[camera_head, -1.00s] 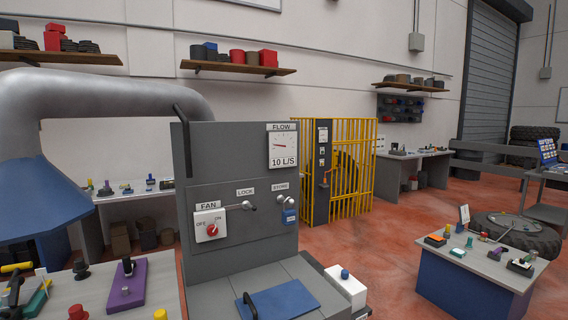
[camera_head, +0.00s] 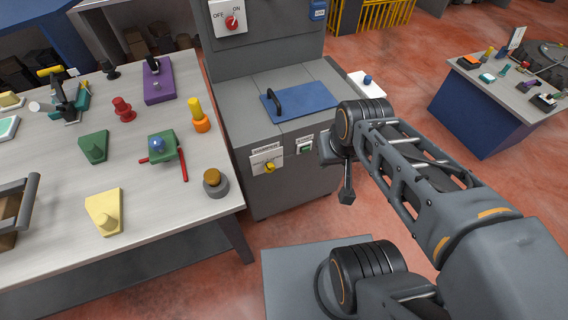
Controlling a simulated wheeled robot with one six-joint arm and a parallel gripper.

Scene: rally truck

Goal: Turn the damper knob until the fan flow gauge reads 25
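The damper knob (camera_head: 270,167) is a small yellow knob on a white labelled plate low on the front of the grey fan cabinet (camera_head: 240,62). The plate's small lettering is hard to read. The flow gauge is out of view now. My arm reaches in from the right, and its end, which seems to be my gripper (camera_head: 347,194), hangs dark and small to the right of the damper knob, apart from it. Its fingers are too small to read as open or shut.
A red fan switch (camera_head: 232,22) is above, and a blue lid with a black handle (camera_head: 300,101) lies on the cabinet's top. A small green-marked control (camera_head: 306,148) is right of the knob. A cluttered workbench (camera_head: 62,178) stands at left. Red floor lies right.

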